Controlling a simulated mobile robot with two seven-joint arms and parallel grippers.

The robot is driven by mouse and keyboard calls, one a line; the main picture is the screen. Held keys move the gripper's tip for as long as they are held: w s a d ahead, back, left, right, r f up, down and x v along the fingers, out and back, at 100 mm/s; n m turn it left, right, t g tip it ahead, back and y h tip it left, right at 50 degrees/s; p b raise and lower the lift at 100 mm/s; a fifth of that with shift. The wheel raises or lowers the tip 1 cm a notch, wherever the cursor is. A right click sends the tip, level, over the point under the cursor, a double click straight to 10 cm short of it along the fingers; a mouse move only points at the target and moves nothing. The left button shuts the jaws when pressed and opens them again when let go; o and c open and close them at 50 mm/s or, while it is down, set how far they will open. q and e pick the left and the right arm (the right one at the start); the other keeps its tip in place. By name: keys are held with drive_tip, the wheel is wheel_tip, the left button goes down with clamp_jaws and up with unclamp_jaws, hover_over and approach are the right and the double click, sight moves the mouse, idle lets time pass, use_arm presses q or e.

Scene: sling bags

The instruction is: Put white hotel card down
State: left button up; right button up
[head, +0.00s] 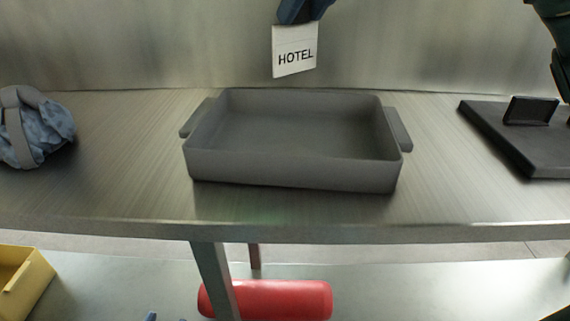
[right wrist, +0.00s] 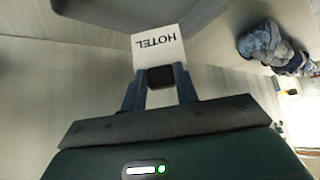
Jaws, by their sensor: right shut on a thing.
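The white card with HOTEL printed in black (head: 295,50) hangs from my right gripper (head: 303,12) at the top of the head view. My right gripper is shut on the card's top edge, and the card is upright with a slight tilt. The card appears above and behind the grey tray (head: 290,172), clear of the table. In the right wrist view the card (right wrist: 158,48) sticks out past the blue fingertips (right wrist: 160,72), its print upside down. Two small blue tips (head: 166,318) at the bottom edge look like my left gripper, mostly cut off.
The tray has side handles and looks empty; it stands on the metal table (head: 120,205). A blue bag with a grey strap (head: 40,130) lies left. A dark flat stand (head: 525,145) is right. Below are a red cylinder (head: 285,300) and a yellow bin (head: 22,280).

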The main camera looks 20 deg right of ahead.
sight(296, 68)
drive_tip(key=shift+f, duration=0.6)
wheel_tip(296, 68, down, 4)
drive_tip(key=shift+f+b, duration=0.25)
drive_tip(key=shift+b, duration=0.8)
wheel_tip(296, 68, down, 4)
drive_tip(key=shift+r+b, duration=0.1)
drive_tip(key=shift+b, duration=0.6)
drive_tip(key=shift+f, duration=0.4)
use_arm(q)
drive_tip(key=shift+d+m+t+h, duration=0.75)
drive_tip(key=shift+m+t+h, duration=0.15)
drive_tip(key=shift+t+h, duration=0.25)
drive_tip(key=shift+f, duration=0.1)
use_arm(e)
drive_tip(key=shift+f, duration=0.1)
drive_tip(key=shift+f, duration=0.15)
drive_tip(key=o, duration=1.1)
drive_tip(key=shift+c, duration=0.2)
